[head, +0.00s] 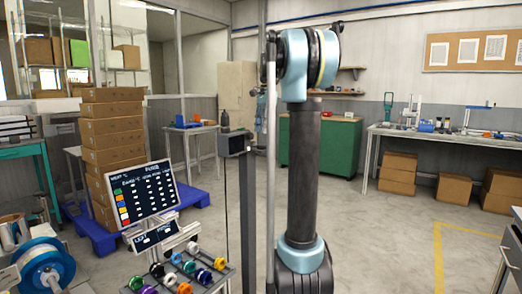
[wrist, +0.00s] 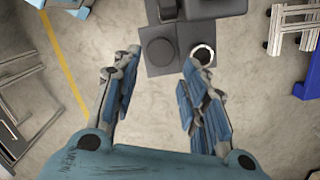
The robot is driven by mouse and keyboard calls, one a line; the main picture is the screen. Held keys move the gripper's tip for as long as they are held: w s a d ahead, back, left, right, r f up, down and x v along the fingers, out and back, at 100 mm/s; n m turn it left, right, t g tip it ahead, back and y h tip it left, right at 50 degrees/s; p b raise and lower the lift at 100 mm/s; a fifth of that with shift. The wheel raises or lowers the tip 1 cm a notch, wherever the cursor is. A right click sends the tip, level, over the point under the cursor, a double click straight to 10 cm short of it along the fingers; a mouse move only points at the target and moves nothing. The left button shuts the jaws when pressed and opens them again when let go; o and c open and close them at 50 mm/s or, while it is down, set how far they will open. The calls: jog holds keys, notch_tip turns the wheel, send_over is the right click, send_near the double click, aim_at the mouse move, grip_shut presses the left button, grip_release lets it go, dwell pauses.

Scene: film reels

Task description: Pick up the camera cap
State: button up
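My gripper (wrist: 158,66) is open and empty in the wrist view, its two blue-and-grey fingers spread apart. Just ahead of and between the fingertips is a dark grey device seen from above. A dark round disc (wrist: 159,51), possibly the camera cap, sits on its left part. A round opening with a pale rim (wrist: 203,54) sits on its right part, close to the right fingertip. I cannot tell which of the two is the cap, or how far below the fingers they are. I cannot make out my gripper or the cap in the head view.
In the head view a dark post carries a box-like device (head: 233,143). A display board (head: 143,196) and a rack of coloured reels (head: 180,272) stand front left. Stacked cartons (head: 112,130) are behind, a green cabinet (head: 325,143) farther back. Open floor lies right.

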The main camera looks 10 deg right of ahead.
aim_at(261, 146)
jog(key=shift+s+a+f, duration=0.1)
jog(key=shift+a+f, duration=0.05)
jog(key=shift+f, duration=0.95)
jog(key=shift+a+f, duration=0.15)
jog(key=shift+f, duration=0.95)
jog(key=shift+s+a+f, duration=0.1)
jog(key=shift+a+f, duration=0.05)
jog(key=shift+f, duration=0.95)
jog(key=c, duration=0.6)
